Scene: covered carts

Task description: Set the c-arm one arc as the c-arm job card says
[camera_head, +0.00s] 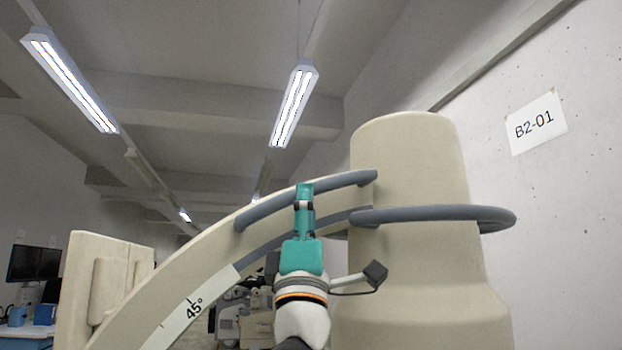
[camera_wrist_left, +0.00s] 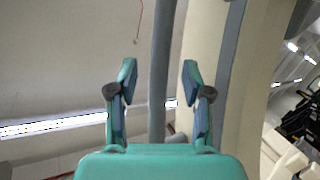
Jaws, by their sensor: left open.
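The c-arm's beige arc (camera_head: 165,280) curves up from the lower left to a beige rounded housing (camera_head: 415,270). A white scale strip on the arc (camera_head: 188,312) shows a 45° mark. A grey handle bar (camera_head: 265,208) runs along the arc's upper edge. My teal left gripper (camera_head: 304,192) is at this bar, its fingers pointing up. In the left wrist view the open fingers of my left gripper (camera_wrist_left: 157,82) stand either side of the grey bar (camera_wrist_left: 160,40), with gaps on both sides. The arc (camera_wrist_left: 207,30) is right of them. No job card is in view.
A grey ring bar (camera_head: 440,214) sticks out around the housing, right of my gripper. A wall sign reads B2-01 (camera_head: 534,123). A beige panel (camera_head: 90,290) stands at the lower left. Monitors (camera_head: 33,264) and other equipment (camera_head: 243,315) are farther back.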

